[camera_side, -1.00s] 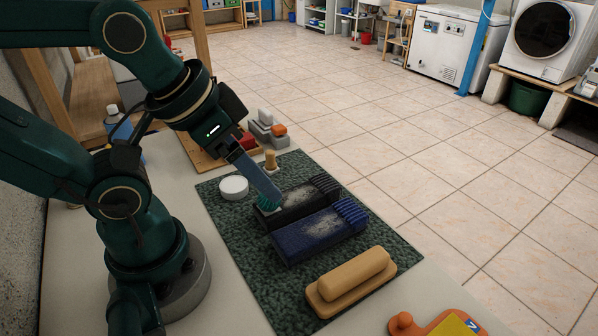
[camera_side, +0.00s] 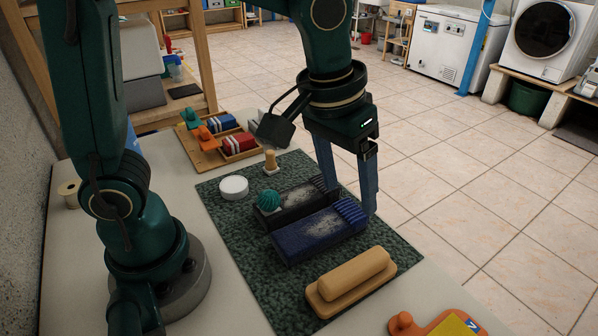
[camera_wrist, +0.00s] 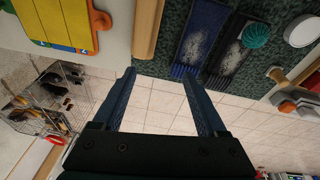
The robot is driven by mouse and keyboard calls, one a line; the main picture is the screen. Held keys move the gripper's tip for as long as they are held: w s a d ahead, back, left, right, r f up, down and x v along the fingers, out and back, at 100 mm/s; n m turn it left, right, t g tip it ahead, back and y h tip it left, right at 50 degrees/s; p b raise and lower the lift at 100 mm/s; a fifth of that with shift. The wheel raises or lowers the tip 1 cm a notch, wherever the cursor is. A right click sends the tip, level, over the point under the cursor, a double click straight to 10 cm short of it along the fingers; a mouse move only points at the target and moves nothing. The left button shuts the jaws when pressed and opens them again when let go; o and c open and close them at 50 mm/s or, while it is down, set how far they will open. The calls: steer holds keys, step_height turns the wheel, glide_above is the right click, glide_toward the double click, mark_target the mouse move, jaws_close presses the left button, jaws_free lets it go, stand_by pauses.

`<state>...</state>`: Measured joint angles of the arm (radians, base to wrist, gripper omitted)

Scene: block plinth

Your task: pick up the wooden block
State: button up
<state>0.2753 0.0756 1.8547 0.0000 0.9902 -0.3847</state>
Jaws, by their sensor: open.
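A tan wooden block (camera_side: 352,272) with a rounded bar on a flat base lies at the near end of the dark green mat (camera_side: 225,215). Part of the wooden block (camera_wrist: 147,25) shows at the top of the wrist view, cut off by the frame. My gripper (camera_side: 350,200) points down with its fingers apart and nothing between them. It is beyond the block in the side view, near the ribbed ends of two dark pads. In the wrist view my gripper (camera_wrist: 158,76) has the block ahead of it, above the fingertips, and apart from them.
A blue pad (camera_side: 315,236) and a black pad (camera_side: 295,208) lie beside the block. A teal ribbed ball (camera_side: 269,201), white disc (camera_side: 233,187) and small peg (camera_side: 270,160) stand farther back. An orange-handled board (camera_side: 450,324) is at the near edge.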

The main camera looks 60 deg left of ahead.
mark_target(357, 267)
steer(key=d+f, duration=0.1)
steer(key=f, duration=0.1)
steer(key=d+f+m+g, duration=0.1)
steer(key=d+f, duration=0.1)
steer(key=f, duration=0.1)
steer(key=d+f+g, duration=0.1)
steer(key=f, duration=0.1)
steer(key=shift+s+d+f+y, duration=0.2)
steer(key=shift+d+f+y, duration=0.05)
steer(key=shift+y, duration=0.15)
steer(key=shift+s+d+f, duration=0.1)
steer(key=shift+f, duration=2.4)
jaws_close()
